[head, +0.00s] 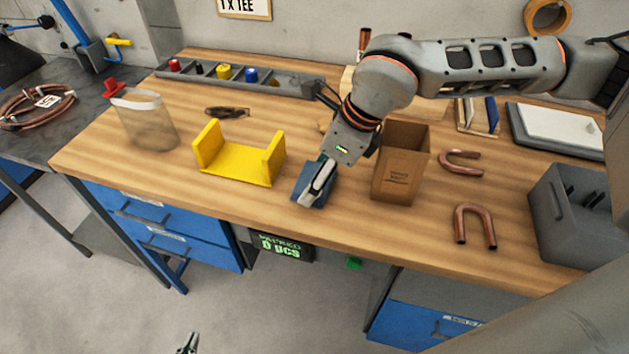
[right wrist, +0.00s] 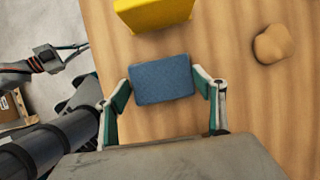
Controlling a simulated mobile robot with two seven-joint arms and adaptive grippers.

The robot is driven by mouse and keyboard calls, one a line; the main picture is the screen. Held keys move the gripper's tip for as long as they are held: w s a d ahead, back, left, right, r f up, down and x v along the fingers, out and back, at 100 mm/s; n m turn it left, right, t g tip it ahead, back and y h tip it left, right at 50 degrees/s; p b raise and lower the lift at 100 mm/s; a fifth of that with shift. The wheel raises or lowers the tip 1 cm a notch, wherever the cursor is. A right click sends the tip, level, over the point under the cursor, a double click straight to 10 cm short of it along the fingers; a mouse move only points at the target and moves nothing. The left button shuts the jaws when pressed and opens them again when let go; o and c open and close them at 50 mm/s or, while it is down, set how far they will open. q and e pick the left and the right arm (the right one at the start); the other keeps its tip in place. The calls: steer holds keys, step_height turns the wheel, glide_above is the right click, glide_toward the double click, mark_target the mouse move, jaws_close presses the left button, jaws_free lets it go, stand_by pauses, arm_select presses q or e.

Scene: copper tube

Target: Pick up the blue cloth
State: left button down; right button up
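The blue cloth (head: 312,192) lies folded as a flat rectangular pad on the wooden table, right of the yellow cradle. My right gripper (head: 322,182) reaches down over it from the right. In the right wrist view the cloth (right wrist: 162,79) is between the two fingers of my right gripper (right wrist: 163,88), which stand wide apart, close to its left and right edges. Firm contact cannot be made out. My left gripper (head: 188,344) shows at the bottom edge of the head view, away from the table, with its fingertips apart and empty.
The yellow cradle (head: 238,166) stands left of the cloth, and a brown cardboard box (head: 400,165) close on its right. Copper bends (head: 475,222) and a grey bin (head: 570,215) are farther right. A translucent container (head: 145,120) stands far left. The table front edge is near.

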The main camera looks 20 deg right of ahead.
stand_by(0.3)
step_height(320, 180, up, 20)
steer(key=shift+p, duration=0.3)
steer(key=shift+o, duration=0.6)
steer(key=shift+w, duration=0.1)
